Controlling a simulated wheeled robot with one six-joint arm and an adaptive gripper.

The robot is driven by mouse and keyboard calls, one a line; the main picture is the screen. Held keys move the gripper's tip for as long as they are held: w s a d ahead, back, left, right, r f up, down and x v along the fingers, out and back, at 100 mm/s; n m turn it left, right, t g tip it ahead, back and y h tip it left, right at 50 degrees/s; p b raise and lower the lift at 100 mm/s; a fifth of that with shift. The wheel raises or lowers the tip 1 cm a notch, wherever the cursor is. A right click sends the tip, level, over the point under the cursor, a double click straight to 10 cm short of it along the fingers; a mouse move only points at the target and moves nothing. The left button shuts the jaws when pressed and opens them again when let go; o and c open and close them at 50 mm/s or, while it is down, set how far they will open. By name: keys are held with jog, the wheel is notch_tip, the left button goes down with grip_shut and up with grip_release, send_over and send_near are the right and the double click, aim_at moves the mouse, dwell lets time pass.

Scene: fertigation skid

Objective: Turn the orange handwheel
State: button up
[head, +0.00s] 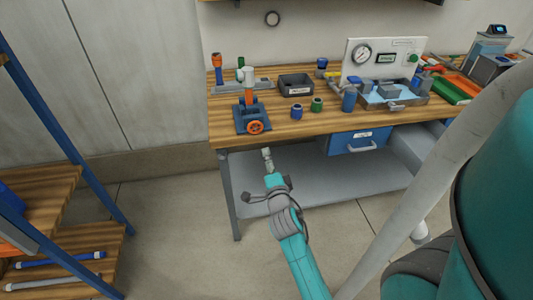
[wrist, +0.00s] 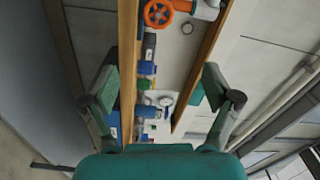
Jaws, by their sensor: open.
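The orange handwheel (head: 255,127) is on the front of a blue valve stand (head: 240,119) near the left front edge of the wooden bench. A white and orange pipe rises above it.
The bench (head: 228,132) also holds a black bin (head: 296,85), a blue fitting (head: 297,111), a green fitting (head: 317,104) and a white gauge panel (head: 375,62). A blue drawer (head: 358,140) hangs below. A wooden shelf rack (head: 40,200) stands at left. The floor between is clear.

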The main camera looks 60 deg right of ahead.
jog(key=v, duration=0.5)
jog(key=shift+s+a, duration=0.2)
